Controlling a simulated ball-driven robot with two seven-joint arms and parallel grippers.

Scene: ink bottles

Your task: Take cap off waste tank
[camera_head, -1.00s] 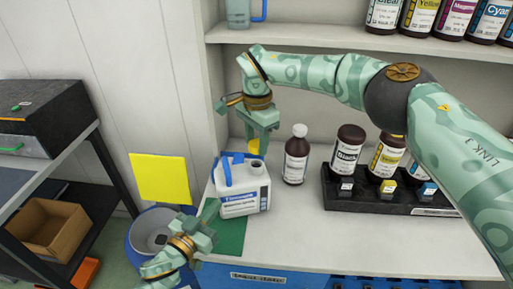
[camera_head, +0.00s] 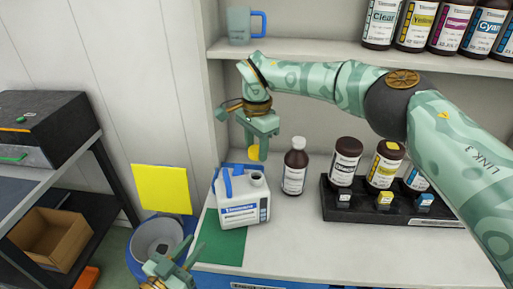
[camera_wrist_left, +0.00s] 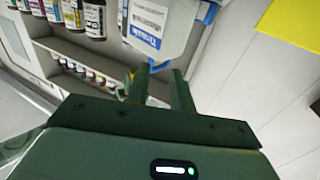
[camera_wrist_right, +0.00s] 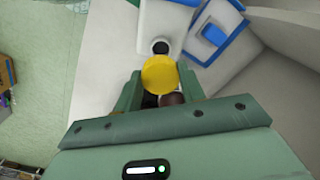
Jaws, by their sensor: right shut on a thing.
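The waste tank (camera_head: 243,209) is a white jug with a blue handle, standing upright at the left end of the counter by a green mat. Its dark neck opening (camera_head: 257,177) is uncovered; the right wrist view also shows the opening (camera_wrist_right: 160,47). My right gripper (camera_head: 258,152) is shut on the yellow cap (camera_wrist_right: 160,75), holding it above the tank, apart from the neck. My left gripper (camera_head: 176,262) is low at the left, in front of the counter and away from the tank. In the left wrist view its fingers (camera_wrist_left: 160,80) are apart with nothing between them.
A brown bottle with a white label (camera_head: 294,170) stands right of the tank. A black rack (camera_head: 395,208) with several ink bottles is further right. A blue bin (camera_head: 158,238) stands left of the counter, by a yellow panel (camera_head: 162,188). The green mat (camera_head: 220,243) is bare in front.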

